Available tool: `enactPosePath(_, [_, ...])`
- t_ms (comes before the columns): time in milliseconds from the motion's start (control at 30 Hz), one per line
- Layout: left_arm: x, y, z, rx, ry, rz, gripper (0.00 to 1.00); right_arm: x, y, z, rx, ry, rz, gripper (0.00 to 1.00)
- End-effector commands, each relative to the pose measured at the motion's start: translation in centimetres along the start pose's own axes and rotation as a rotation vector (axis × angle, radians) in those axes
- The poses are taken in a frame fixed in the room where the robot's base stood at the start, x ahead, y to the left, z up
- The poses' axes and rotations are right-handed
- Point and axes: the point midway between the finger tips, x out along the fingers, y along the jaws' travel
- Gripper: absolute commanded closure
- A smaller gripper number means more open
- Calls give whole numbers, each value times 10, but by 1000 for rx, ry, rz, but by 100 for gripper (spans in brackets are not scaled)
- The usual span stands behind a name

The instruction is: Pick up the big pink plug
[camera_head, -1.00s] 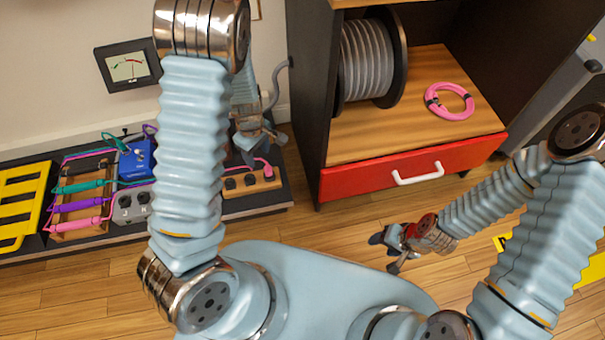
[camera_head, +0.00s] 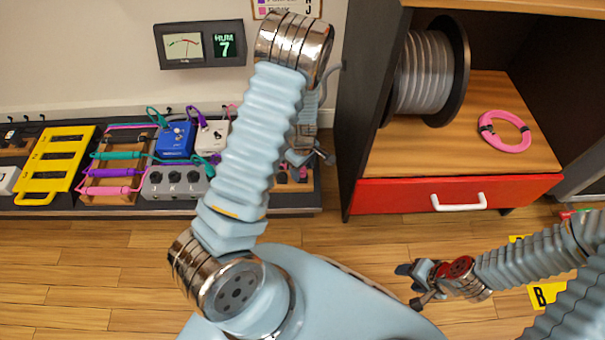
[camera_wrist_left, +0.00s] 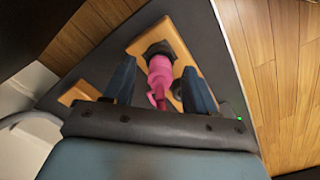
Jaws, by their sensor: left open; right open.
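The big pink plug (camera_wrist_left: 160,72) shows in the left wrist view, standing in a dark socket on a wooden block (camera_wrist_left: 150,43). My left gripper (camera_wrist_left: 160,88) is open, with one dark finger on each side of the plug; I cannot tell whether either touches it. In the head view my left gripper (camera_head: 312,153) hangs over the right end of the pedal board, and it and the arm largely hide the plug. My right gripper (camera_head: 416,284) is open and empty above the wooden floor.
The dark board (camera_head: 60,208) along the wall holds a yellow rack (camera_head: 52,165), a blue pedal (camera_head: 175,140), a grey pedal (camera_head: 172,184) and coloured cables. Right of it stands a cabinet with a red drawer (camera_head: 400,195), a cable reel (camera_head: 425,75) and a pink cable ring (camera_head: 505,132).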

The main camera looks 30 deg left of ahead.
Motion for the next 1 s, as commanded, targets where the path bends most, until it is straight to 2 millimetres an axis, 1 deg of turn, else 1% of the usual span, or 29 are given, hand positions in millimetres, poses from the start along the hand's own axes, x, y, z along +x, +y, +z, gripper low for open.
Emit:
enactPosePath(33, [9,0,0,0,1,-1,44,3,1,0,0,-1,-1,45])
enactPosePath(67, [11,0,0,0,1,0,44,4,1,0,0,-1,-1,45])
enactPosePath(267, [12,0,0,1,0,1,44,3,0,0,0,-1,-1,45])
enactPosePath(367, [11,0,0,1,0,1,56,3,0,0,0,-1,-1,45])
enactPosePath(600, [11,0,0,1,0,1,93,3,1,0,0,-1,-1,45])
enactPosePath(667, [11,0,0,1,1,1,100,3,1,0,0,-1,-1,45])
enactPosePath(867, [11,0,0,1,1,1,100,3,0,0,0,-1,-1,45])
enactPosePath(1000, [7,0,0,1,1,1,100,1,0,0,0,-1,-1,45])
